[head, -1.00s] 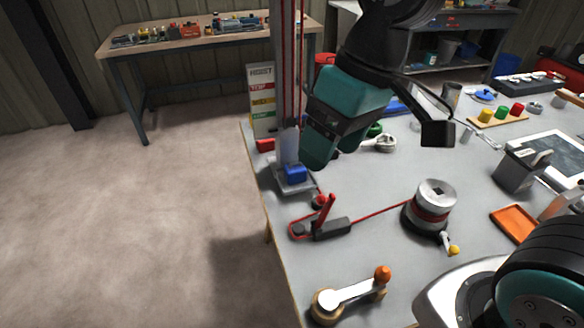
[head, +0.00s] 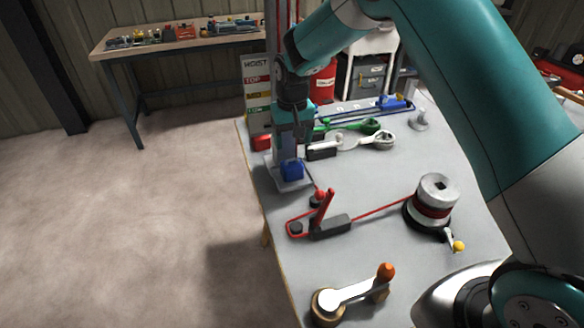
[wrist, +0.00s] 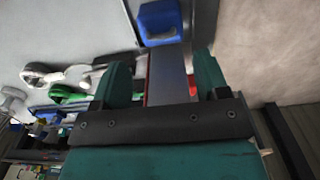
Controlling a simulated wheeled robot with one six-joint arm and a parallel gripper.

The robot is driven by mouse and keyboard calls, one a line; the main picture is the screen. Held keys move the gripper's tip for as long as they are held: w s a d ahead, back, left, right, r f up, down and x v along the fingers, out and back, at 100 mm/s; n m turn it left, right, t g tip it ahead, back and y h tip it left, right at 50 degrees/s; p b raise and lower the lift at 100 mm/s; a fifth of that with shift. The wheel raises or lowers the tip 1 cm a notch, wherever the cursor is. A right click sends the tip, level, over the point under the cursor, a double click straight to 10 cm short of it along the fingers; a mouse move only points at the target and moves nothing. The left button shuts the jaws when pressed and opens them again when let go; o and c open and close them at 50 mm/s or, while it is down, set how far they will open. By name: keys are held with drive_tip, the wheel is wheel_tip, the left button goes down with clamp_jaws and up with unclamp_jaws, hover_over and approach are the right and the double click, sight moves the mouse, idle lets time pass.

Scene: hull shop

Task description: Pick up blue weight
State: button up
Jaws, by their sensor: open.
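The blue weight (head: 291,170) is a small blue block at the foot of the hoist column (head: 283,22), on a grey base plate (head: 292,186). It also shows in the wrist view (wrist: 160,22), just beyond the fingertips. My gripper (head: 291,140) points down above the weight. In the wrist view my gripper (wrist: 163,68) is open, with one finger on each side of a grey upright part. The fingers appear apart from the blue weight. My arm hides part of the column.
A red line runs from a red lever (head: 323,208) to a winch drum (head: 435,196). Green-handled (head: 370,127) and white-handled (head: 383,141) tools lie right of the column. A hoist sign (head: 256,90) stands behind. An orange-knobbed crank (head: 350,292) is at the front.

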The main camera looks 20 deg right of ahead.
sight(292, 161)
wheel_tip(292, 161, down, 10)
drive_tip(key=p, duration=0.3)
drive_tip(key=shift+f, duration=0.2)
drive_tip(key=c, duration=0.9)
drive_tip(key=shift+w+r, duration=0.1)
